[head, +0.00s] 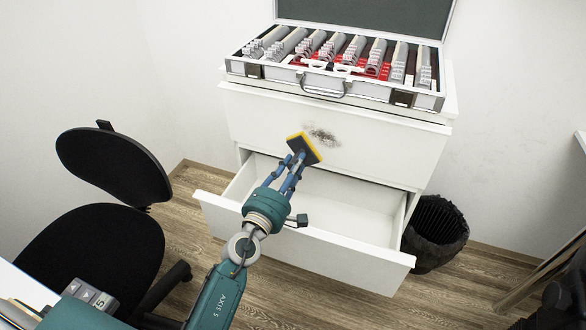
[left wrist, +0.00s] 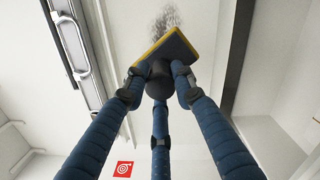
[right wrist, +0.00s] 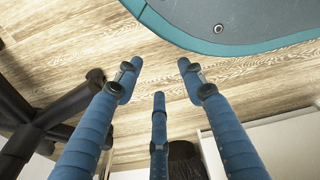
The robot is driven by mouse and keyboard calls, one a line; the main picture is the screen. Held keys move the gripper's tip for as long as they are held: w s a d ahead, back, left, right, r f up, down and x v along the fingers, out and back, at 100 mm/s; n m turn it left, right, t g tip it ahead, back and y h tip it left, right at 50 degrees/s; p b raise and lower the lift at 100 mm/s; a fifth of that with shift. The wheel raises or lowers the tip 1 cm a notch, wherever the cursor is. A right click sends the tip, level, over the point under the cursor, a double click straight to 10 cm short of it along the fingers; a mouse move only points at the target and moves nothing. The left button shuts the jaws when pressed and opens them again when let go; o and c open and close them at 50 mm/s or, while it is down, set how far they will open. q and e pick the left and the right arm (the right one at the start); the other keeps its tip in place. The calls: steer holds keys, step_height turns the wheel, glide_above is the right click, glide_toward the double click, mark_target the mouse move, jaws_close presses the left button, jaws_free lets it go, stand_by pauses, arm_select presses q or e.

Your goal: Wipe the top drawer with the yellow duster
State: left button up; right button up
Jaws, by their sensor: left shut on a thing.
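The yellow duster (head: 304,148) has a dark pad with a yellow edge. My left gripper (head: 296,165) is shut on its dark round knob, and the duster also shows in the left wrist view (left wrist: 178,52). The top drawer (head: 385,145) is the closed upper front of the white cabinet. A dark smudge (head: 322,136) lies on it, just right of the duster. In the left wrist view the smudge (left wrist: 165,22) shows just beyond the pad. I cannot tell whether the pad touches the drawer front. My right gripper (right wrist: 158,85) shows in its wrist view, fingers apart and empty, above the floor.
The lower drawer (head: 300,243) is pulled out and empty below the duster. An open lens case (head: 300,80) stands on the cabinet. A black chair (head: 110,165) is at left, and a black waste bin (head: 435,235) is right of the cabinet.

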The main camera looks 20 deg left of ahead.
mark_target(303, 150)
arm_select(q)
steer(key=shift+w+r, duration=0.1)
steer(key=shift+w, duration=0.35)
steer(key=shift+w+d+b, duration=0.1)
steer(key=shift+w+b, duration=0.35)
steer(key=shift+w, duration=1.5)
arm_select(e)
steer(key=shift+w+a+r, duration=0.1)
steer(key=shift+w+r, duration=0.3)
steer(key=shift+r, duration=0.3)
steer(key=shift+w+a+r, duration=0.1)
steer(key=shift+w+r, duration=0.3)
steer(key=shift+r, duration=0.25)
arm_select(q)
steer(key=shift+w, duration=0.65)
arm_select(e)
steer(key=shift+w+r, duration=0.15)
arm_select(q)
steer(key=shift+w+d, duration=0.1)
steer(key=shift+w, duration=0.1)
arm_select(e)
steer(key=shift+w+r, duration=0.25)
